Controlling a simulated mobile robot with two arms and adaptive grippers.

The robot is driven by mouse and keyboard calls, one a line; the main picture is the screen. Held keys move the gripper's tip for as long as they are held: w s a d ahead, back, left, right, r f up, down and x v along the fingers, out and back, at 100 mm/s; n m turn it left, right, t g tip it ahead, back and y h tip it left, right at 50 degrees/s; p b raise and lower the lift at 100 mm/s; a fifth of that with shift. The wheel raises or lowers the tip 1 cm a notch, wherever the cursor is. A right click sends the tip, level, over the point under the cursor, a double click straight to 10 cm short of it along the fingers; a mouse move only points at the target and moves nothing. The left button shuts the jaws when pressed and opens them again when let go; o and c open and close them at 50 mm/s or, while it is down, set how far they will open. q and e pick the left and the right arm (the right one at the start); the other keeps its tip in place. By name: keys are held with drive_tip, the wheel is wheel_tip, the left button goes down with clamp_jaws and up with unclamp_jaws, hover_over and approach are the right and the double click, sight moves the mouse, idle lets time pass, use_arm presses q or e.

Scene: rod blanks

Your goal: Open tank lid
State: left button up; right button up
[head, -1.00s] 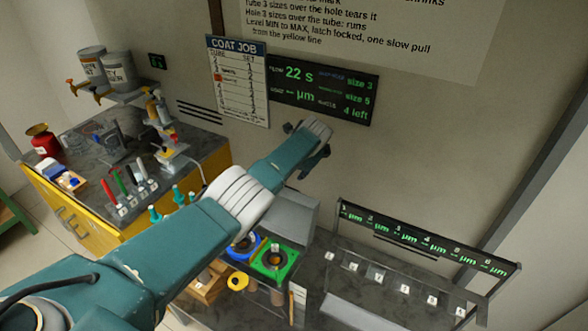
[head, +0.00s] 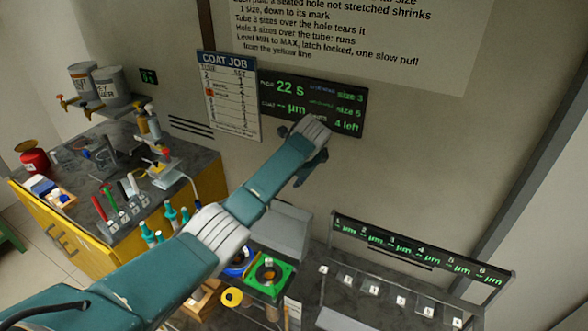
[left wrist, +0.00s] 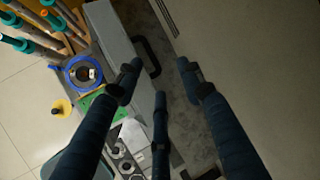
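A grey box-like housing (head: 282,232), which looks like the tank with its lid down, stands against the wall behind the blue and green rings. In the left wrist view its long grey top (left wrist: 122,50) runs beside the fingers, with a black bar handle (left wrist: 147,57) on its wall side. My left gripper (left wrist: 157,82) is open and empty, its dark fingers spread above the handle area. In the head view the left gripper (head: 308,165) is small and dark, above and behind the housing. My right gripper is in neither view.
A green square holder (head: 268,277) and a blue ring (left wrist: 83,72) sit beside the housing. A yellow ring (head: 231,297) is close by. A numbered display rack (head: 420,252) stands at the right. Bottles and tools crowd the yellow cabinet (head: 70,235) at the left.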

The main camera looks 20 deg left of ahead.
use_arm(q)
drive_tip(key=shift+v, duration=2.7)
